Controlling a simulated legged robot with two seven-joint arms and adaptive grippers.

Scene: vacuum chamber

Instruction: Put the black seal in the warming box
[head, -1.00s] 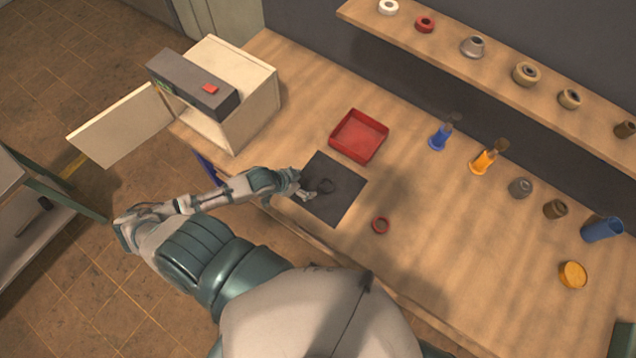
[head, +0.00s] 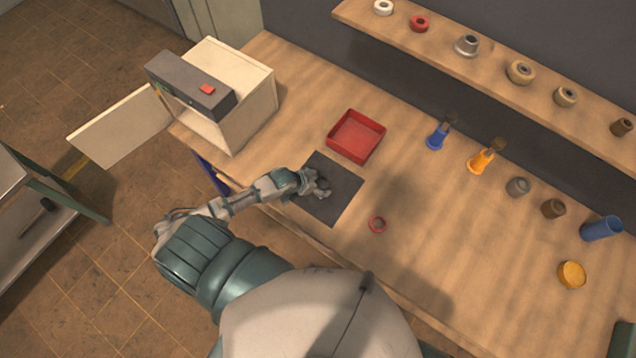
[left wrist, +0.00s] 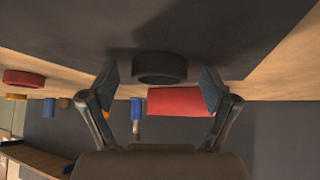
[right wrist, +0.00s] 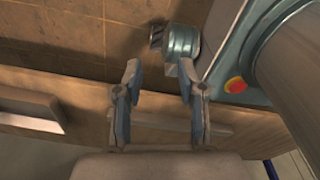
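The black seal (left wrist: 160,68) is a dark ring lying on the dark mat (head: 342,206); in the left wrist view it sits between my left fingertips with a gap on each side. My left gripper (left wrist: 158,85) is open and low over the mat; in the head view the left gripper (head: 320,187) largely covers the seal. The warming box (head: 257,108) is a cream box at the left end of the bench, with a dark control panel on top and its door (head: 118,128) swung open. My right gripper (right wrist: 160,85) is open and empty.
A red tray (head: 356,137) stands behind the mat, and a red ring (head: 377,224) lies right of it. Blue and orange parts (head: 481,160) stand farther right. A shelf (head: 490,75) with several rings runs along the back.

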